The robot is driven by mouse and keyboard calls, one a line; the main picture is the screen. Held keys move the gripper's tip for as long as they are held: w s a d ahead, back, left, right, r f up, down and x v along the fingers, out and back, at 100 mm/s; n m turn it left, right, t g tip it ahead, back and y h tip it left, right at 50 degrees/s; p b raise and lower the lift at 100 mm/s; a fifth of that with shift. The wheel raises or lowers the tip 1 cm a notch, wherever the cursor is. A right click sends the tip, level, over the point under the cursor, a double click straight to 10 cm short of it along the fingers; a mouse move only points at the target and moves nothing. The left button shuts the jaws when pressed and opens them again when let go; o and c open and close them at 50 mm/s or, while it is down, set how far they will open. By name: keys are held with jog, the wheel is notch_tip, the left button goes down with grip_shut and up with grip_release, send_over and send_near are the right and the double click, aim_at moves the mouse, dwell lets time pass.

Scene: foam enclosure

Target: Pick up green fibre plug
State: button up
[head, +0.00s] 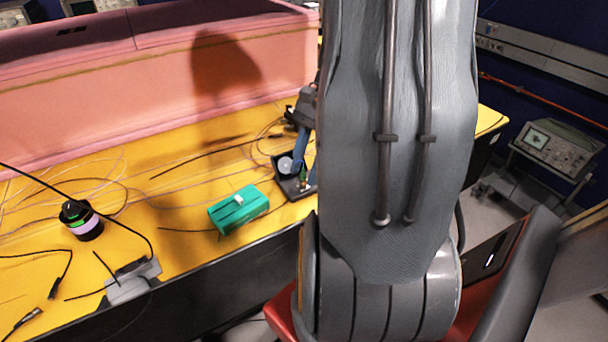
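A small green piece (303,173), which may be the green fibre plug, shows at a small dark stand (292,190) on the yellow table, just left of my arm. It is too small to tell its shape or how it is held. My grey arm fills the middle right of the head view and hides part of the table behind it. My gripper is not visible.
A teal box (238,209) sits near the front edge of the yellow table (185,262). A black round device (81,220), a grey block (132,281) and loose cables lie to the left. A pink foam wall (150,80) runs along the back.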

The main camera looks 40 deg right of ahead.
jog(key=shift+a+f, duration=0.1)
jog(key=shift+f, duration=0.05)
grip_shut()
dwell(0.4)
